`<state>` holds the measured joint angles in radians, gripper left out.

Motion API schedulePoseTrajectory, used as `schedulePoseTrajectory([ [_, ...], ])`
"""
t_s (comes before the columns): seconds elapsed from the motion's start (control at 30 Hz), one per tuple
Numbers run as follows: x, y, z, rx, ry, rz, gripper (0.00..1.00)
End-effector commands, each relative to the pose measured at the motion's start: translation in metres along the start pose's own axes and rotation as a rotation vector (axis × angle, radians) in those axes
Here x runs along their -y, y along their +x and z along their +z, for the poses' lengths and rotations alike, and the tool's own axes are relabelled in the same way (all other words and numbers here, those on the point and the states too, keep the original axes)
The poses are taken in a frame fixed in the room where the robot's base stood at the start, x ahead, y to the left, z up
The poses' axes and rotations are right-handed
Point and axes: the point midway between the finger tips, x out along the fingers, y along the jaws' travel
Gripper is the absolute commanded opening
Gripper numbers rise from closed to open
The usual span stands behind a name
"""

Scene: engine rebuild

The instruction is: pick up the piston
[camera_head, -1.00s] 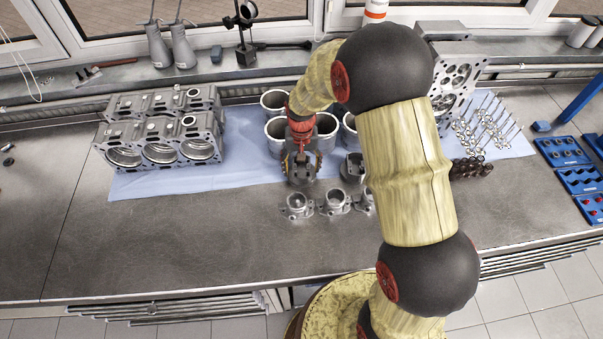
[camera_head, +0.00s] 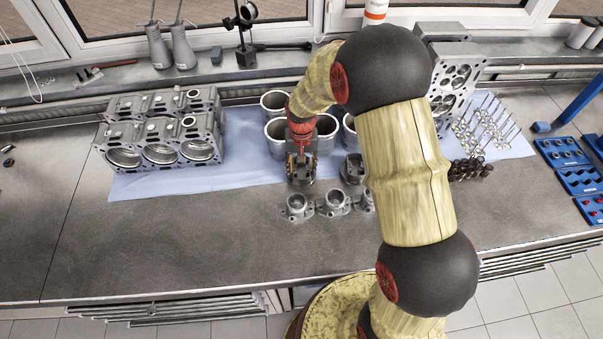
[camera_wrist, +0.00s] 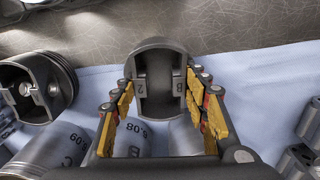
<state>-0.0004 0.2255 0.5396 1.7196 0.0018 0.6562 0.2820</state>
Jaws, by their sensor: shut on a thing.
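My gripper (camera_head: 301,168) is shut on a dark grey piston, with one finger on each side of it. In the wrist view the piston (camera_wrist: 155,75) sits between the yellow finger pads (camera_wrist: 160,100), its hollow side with the marks "2" and "B" facing the camera. In the head view the gripper mostly hides this piston, near the front edge of the blue cloth (camera_head: 240,165). I cannot tell whether it still touches the surface. A second piston (camera_head: 353,168) stands to the right, also seen at left in the wrist view (camera_wrist: 40,85).
Several cylinder liners (camera_head: 276,138) stand right behind my gripper. Metal housings (camera_head: 297,208) lie in front of it on the bench. An engine block (camera_head: 160,140) is at left; valves (camera_head: 482,130) are at right. The front left of the bench is clear.

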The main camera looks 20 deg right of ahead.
Motion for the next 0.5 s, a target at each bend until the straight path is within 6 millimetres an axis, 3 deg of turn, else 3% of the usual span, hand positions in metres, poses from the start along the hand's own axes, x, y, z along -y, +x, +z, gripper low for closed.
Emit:
schedulePoseTrajectory([
  [0.37,-0.0002,0.0002,0.0001,0.0,0.0,0.0,0.04],
  [0.5,0.0,-0.0004,-0.0004,-0.001,0.0,0.0,0.04],
])
